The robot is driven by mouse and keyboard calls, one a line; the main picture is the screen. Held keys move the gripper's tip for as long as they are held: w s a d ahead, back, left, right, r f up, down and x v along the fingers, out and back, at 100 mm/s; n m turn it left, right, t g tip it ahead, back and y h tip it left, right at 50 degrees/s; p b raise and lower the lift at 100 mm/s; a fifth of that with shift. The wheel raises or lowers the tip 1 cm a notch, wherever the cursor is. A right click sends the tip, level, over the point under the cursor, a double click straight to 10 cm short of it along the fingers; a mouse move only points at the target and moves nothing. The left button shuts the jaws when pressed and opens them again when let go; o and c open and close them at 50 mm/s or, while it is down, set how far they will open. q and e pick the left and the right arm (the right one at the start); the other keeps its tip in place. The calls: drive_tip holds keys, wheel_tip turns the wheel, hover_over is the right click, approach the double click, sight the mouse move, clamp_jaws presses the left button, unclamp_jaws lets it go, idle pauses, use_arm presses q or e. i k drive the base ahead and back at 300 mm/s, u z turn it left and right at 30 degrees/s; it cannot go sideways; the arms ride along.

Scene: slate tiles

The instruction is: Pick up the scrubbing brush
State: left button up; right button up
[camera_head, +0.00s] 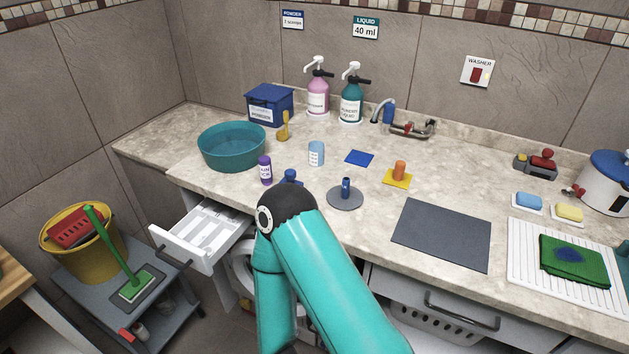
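A green long-handled brush (118,252), which looks like the scrubbing brush, stands on a dark mat (158,284) on the grey cart at the lower left. Its handle leans up and left toward the yellow bucket (75,262). Its head is green with a pale edge, low on the mat. One teal arm of mine rises from the bottom centre, bends at a dark elbow and goes down out of the frame. Neither of my grippers shows, so what they hold cannot be seen.
The bucket holds a red item (75,228). An open white drawer (205,235) juts out between the cart and my arm. The counter holds a teal basin (232,146), pump bottles (318,92), a dark grey mat (442,234) and a white drying rack (518,262).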

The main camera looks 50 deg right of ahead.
sight(290, 174)
drive_tip(key=z, duration=0.1)
drive_tip(key=k, duration=0.9)
drive_tip(key=z, duration=0.4)
drive_tip(key=i, duration=1)
drive_tip(key=z, duration=0.05)
